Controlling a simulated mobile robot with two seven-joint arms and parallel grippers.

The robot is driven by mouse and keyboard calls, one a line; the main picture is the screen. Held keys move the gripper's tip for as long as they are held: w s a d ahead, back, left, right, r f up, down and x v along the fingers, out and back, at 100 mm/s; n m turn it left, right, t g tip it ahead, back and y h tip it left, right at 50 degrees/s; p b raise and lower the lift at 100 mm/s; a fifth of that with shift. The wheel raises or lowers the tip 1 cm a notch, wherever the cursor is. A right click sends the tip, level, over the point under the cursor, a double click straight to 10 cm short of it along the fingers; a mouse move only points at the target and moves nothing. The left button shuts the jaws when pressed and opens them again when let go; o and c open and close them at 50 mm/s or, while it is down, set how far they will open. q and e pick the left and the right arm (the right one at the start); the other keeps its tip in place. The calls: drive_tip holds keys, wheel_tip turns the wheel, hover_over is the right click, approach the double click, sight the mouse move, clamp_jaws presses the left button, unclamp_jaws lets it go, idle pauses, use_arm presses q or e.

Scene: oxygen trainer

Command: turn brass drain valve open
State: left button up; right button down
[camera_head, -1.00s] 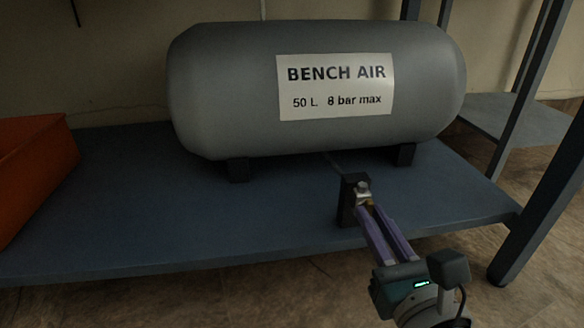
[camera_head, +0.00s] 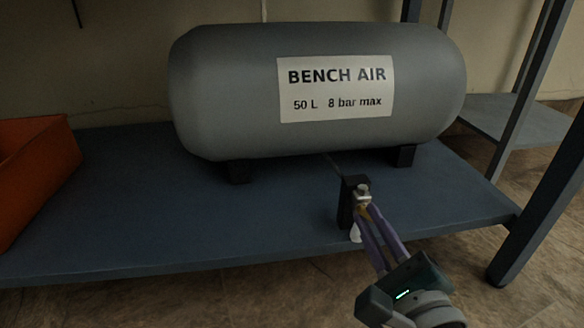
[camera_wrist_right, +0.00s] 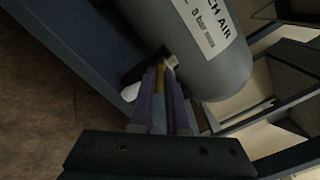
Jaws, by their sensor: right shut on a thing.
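The brass drain valve (camera_head: 364,207) is a small brass piece below a silver fitting, on a dark upright block (camera_head: 345,203) at the shelf's front edge. My right gripper (camera_head: 366,213) reaches up to it from the lower right, and its purple fingers are shut on the valve's handle. In the right wrist view the brass handle (camera_wrist_right: 160,80) shows between the fingertips, which partly hide it. The valve's exact angle is hard to tell. My left gripper is not in view.
A grey tank (camera_head: 230,95) labelled BENCH AIR stands on the blue shelf (camera_head: 130,235) behind the valve. A small white thing (camera_head: 355,234) shows just below the block. An orange bin (camera_head: 35,170) is at the left. A shelf leg (camera_head: 540,165) stands at the right.

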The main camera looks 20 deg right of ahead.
drive_tip(key=n, duration=0.4)
drive_tip(key=shift+n+p, duration=0.3)
drive_tip(key=shift+f+n, duration=0.1)
drive_tip(key=shift+n, duration=1.8)
drive_tip(key=c, duration=0.9)
unclamp_jaws()
drive_tip(key=p+v, duration=0.3)
drive_tip(key=v, duration=0.7)
